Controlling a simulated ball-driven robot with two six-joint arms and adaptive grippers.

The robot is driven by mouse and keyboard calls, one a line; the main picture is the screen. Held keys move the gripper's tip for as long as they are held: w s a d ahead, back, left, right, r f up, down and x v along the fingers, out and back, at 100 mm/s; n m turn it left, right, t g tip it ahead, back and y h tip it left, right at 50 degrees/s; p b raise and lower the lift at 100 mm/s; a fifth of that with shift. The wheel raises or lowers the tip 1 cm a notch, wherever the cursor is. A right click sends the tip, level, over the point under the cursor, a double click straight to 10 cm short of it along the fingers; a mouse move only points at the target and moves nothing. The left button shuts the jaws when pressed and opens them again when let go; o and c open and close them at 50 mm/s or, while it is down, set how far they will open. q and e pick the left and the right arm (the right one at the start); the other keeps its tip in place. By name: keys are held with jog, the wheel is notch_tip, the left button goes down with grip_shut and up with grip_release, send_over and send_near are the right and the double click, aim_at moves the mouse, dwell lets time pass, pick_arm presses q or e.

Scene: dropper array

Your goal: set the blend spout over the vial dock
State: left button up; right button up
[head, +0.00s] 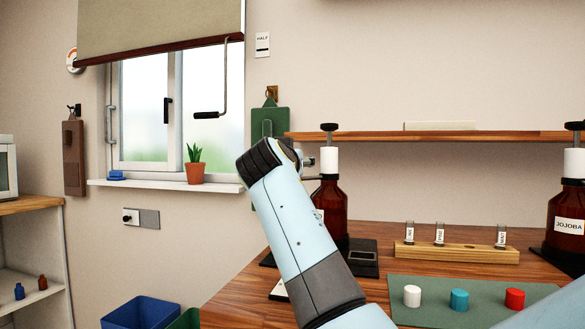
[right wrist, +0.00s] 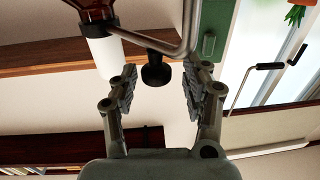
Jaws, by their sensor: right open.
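The blend spout (right wrist: 187,30) is a bent grey metal tube in the right wrist view, with a black knob (right wrist: 155,71) on it. In the head view only a short piece of tube shows beside the near brown bottle (head: 333,205), mostly hidden by my right arm. My right gripper (right wrist: 158,80) is open, its fingers on either side of the knob, with a gap to each. In the head view the gripper is largely hidden behind the wrist. A black block (head: 362,257) on the base before that bottle may be the vial dock; I cannot tell. My left gripper is out of view.
A wooden rack (head: 455,254) with labelled vials stands right of the block. A green mat (head: 400,312) holds white, blue and red caps. The JOJOBA bottle (head: 566,202) stands at far right. A wooden shelf (head: 450,137) runs behind. A blue bin (head: 140,313) is lower left.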

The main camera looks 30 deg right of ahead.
notch_tip(320, 180, up, 9)
jog(key=shift+a+f, duration=0.1)
dwell(0.6)
